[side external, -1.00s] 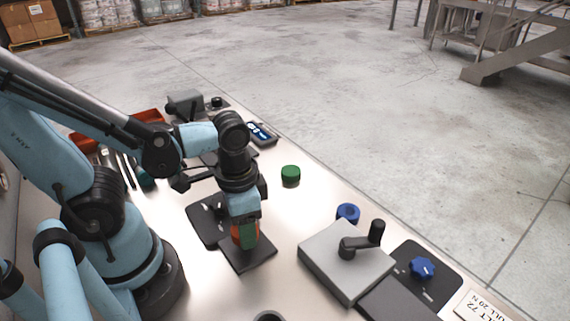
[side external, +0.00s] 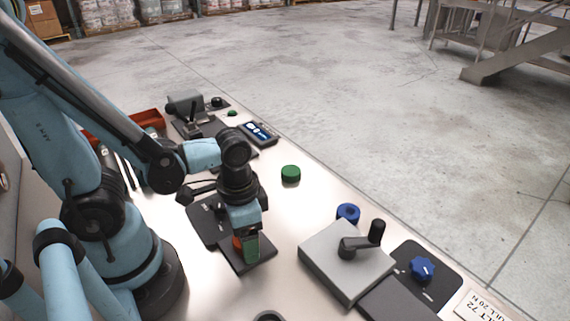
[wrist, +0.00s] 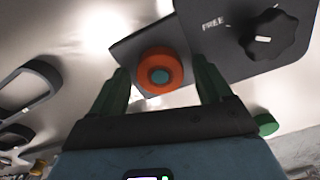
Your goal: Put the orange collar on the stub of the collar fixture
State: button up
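The orange collar (wrist: 177,70) lies on a dark square plate (wrist: 125,45) in the wrist view. A teal round top shows inside its dark bore, so it appears to sit around the stub. My gripper (wrist: 161,66) has its two green fingers apart, one on each side of the collar, with gaps visible. In the side view the gripper (side external: 247,246) is low over the dark plate (side external: 262,256), and a finger hides most of the collar (side external: 237,243). How far down the collar sits is hidden.
Beside the plate is a dark panel with a black knob (wrist: 272,35) marked FREE. A green cap (side external: 290,174), a blue ring (side external: 348,212), a grey box with a crank (side external: 340,262) and a blue star knob (side external: 422,267) stand to the right. Bare tabletop lies between.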

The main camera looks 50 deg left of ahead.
jog(key=shift+r, duration=0.1)
jog(key=shift+r, duration=6)
jog(key=w+a+n+t, duration=0.3)
jog(key=w+a+t, duration=0.1)
jog(key=w+t, duration=0.3)
jog(key=shift+w, duration=1)
jog(key=shift+r, duration=0.1)
